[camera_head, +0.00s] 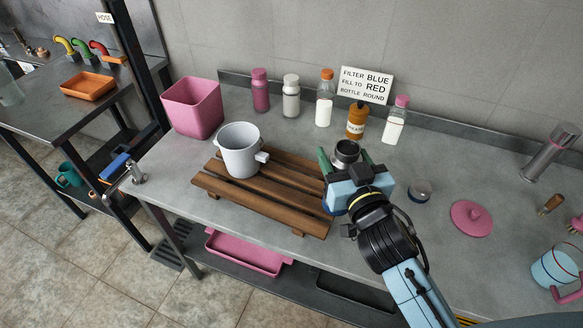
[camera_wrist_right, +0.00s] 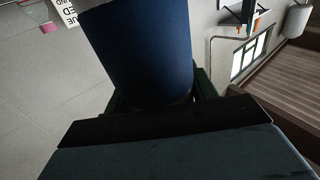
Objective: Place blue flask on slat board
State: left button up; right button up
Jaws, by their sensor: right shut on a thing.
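The slat board (camera_head: 232,188) is a low brown wooden rack on the grey counter. A white pot-like cup with a side handle (camera_head: 239,152) stands on its left part. My right gripper (camera_head: 346,160) is at the right end of the board, shut on the blue flask. The flask's open silver mouth (camera_head: 346,149) shows between the green fingers, and its dark blue body (camera_wrist_right: 143,50) fills the middle of the wrist view. My gripper hides most of the flask in the head view, so I cannot tell whether its base touches anything. My left gripper is not in view.
A pink bin (camera_head: 193,107) stands left of the board. Several bottles, including an amber bottle (camera_head: 357,121), line the back near a sign (camera_head: 365,85). A small round cap (camera_head: 419,190) and a pink lid (camera_head: 471,218) lie to the right.

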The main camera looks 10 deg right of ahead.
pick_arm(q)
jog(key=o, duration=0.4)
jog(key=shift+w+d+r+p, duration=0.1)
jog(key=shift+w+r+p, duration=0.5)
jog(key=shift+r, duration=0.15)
pick_arm(e)
jog(key=w+a+r+n+y, duration=0.1)
jog(key=w+a+r, duration=0.2)
jog(key=w, duration=0.7)
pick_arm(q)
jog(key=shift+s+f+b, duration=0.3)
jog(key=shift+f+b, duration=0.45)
pick_arm(e)
notch_tip(320, 180, down, 10)
jog(key=shift+w+a, duration=0.15)
jog(key=shift+a, duration=0.1)
jog(key=shift+f, duration=0.15)
jog(key=o, duration=1.4)
jog(key=shift+c, duration=0.2)
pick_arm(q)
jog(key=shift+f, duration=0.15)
